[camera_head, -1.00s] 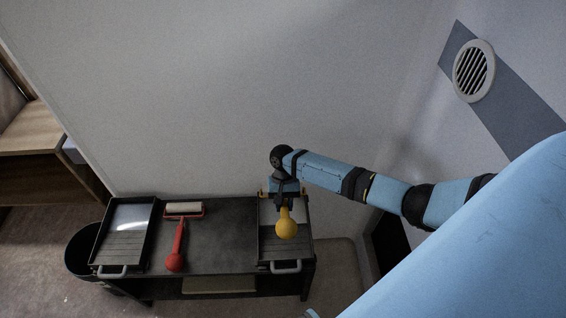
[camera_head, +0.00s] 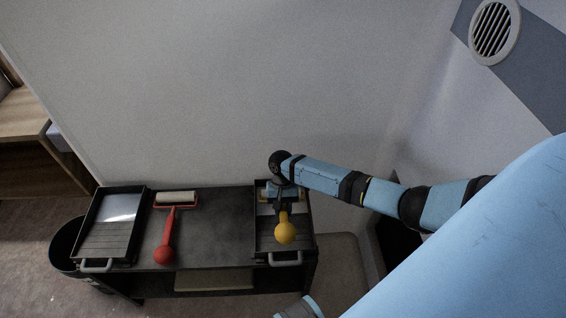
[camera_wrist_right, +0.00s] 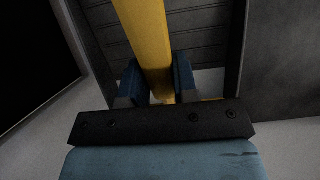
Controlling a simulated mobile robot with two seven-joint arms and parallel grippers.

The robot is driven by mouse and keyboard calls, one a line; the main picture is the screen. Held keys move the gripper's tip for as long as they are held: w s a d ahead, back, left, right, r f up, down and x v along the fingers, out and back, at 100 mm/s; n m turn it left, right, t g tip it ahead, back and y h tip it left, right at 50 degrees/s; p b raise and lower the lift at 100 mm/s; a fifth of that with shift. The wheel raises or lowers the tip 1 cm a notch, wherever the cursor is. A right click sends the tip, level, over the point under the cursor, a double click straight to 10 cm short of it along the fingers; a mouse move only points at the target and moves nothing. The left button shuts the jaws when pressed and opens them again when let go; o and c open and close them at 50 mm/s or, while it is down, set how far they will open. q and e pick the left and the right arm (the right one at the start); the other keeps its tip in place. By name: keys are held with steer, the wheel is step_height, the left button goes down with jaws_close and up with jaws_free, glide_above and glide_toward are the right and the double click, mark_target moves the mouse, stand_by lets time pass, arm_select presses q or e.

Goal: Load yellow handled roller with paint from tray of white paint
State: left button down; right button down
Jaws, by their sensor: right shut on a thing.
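The yellow handled roller (camera_head: 285,233) is over the right paint tray (camera_head: 262,238), its round yellow knob toward the front of the cart. My right gripper (camera_head: 284,205) is shut on its handle; the yellow shaft (camera_wrist_right: 149,40) runs between the two fingers (camera_wrist_right: 149,84) in the wrist view. The roller's head is mostly hidden behind my gripper and wrist, so I cannot tell whether it touches paint. The right tray is dark with a ribbed slope and a grey front handle. A part of my left arm shows at the bottom; its gripper is not visible.
A red handled roller (camera_head: 167,237) lies left of centre. Another tray (camera_head: 105,238) with a bright pale patch sits at the left end. A black bin (camera_head: 62,245) stands beside the cart. A wall (camera_head: 230,100) rises behind.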

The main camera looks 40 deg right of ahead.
arm_select(q)
steer(key=shift+f, duration=0.15)
arm_select(e)
steer(key=shift+f, duration=0.6)
stand_by(0.5)
arm_select(q)
steer(key=shift+r+p, duration=0.3)
steer(key=shift+r, duration=0.1)
arm_select(e)
steer(key=shift+f, duration=0.1)
stand_by(0.7)
